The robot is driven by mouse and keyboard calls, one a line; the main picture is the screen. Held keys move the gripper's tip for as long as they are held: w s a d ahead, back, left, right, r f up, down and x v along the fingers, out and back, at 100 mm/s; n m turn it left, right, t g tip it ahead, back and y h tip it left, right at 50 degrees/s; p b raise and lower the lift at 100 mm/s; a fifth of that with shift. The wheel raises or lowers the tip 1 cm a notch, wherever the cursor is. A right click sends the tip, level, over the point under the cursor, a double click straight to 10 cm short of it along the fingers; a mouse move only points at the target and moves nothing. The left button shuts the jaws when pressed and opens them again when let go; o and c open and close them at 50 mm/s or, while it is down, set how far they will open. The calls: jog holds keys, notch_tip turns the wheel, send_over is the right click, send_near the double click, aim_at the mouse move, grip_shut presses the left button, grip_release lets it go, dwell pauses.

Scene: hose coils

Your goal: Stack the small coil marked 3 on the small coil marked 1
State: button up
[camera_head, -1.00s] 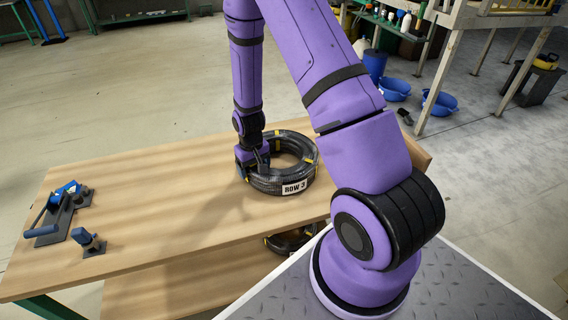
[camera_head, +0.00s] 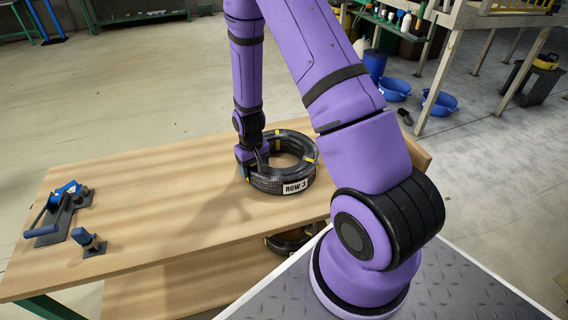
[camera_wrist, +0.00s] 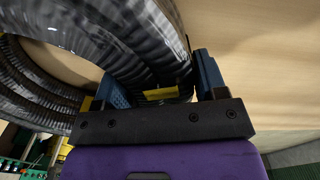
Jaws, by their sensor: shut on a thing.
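A black hose coil labelled "ROW 3" (camera_head: 270,184) with yellow bands lies flat on the wooden tabletop near its right part. It looks thick, and I cannot tell whether another coil lies under it. My gripper (camera_head: 259,158) reaches down at the coil's left side. In the wrist view, the gripper (camera_wrist: 160,82) has its blue fingers on either side of the black hose (camera_wrist: 125,40) near a yellow band, shut on it. No label marked 1 is readable. Another black coil (camera_head: 290,243) is partly visible on the lower shelf, mostly hidden by the tabletop edge.
The wooden table (camera_head: 150,200) is clear between the coil and its left end. There, a blue-handled tool on a dark plate (camera_head: 58,215) and a smaller blue-handled piece (camera_head: 89,242) stand. Blue tubs (camera_head: 439,103) lie on the floor behind, beside a raised wooden platform.

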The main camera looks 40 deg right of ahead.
jog(key=shift+r, duration=0.1)
grip_shut()
jog(key=shift+r, duration=0.2)
jog(key=shift+r, duration=0.45)
jog(key=shift+r, duration=2.85)
